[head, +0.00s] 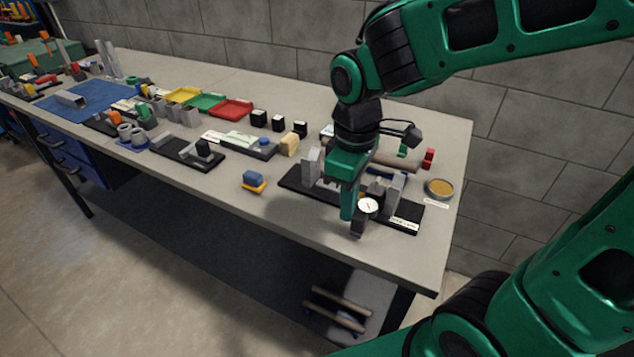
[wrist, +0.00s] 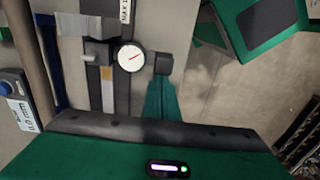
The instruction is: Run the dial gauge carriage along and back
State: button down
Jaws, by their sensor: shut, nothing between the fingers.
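The dial gauge has a round white face with a red needle (head: 368,206), near the front right of a long black base plate (head: 292,184). It also shows in the wrist view (wrist: 131,58), beside a grey block (wrist: 97,28). A dark block (head: 358,228) sits at the gauge's front side, and in the wrist view (wrist: 163,63) it lies right of the dial. My gripper (head: 347,214) is shut and empty, pointing down just left of the gauge. Its green finger shows in the wrist view (wrist: 161,90) close to the dark block; I cannot tell whether they touch. My gripper hides part of the carriage.
Grey upright posts (head: 312,162) stand on the base plate's left end. A round tin with a tan top (head: 439,187) is at the right. A blue block on a yellow base (head: 254,180) lies left. The bench's front edge (head: 340,250) is close to the gauge.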

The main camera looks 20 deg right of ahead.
jog(key=shift+w+a, duration=0.45)
jog(key=shift+a, duration=0.05)
notch_tip(320, 180, up, 8)
dwell(1.1)
jog(key=s+d+f+m, duration=0.3)
jog(key=s+d+m, duration=0.3)
jog(key=d, duration=0.5)
jog(key=s+d+f+m, duration=0.3)
jog(key=s+d+m, duration=0.4)
jog(key=d+m, duration=0.2)
jog(key=shift+d+f, duration=0.35)
jog(key=shift+d, duration=0.7)
jog(key=shift+s, duration=0.1)
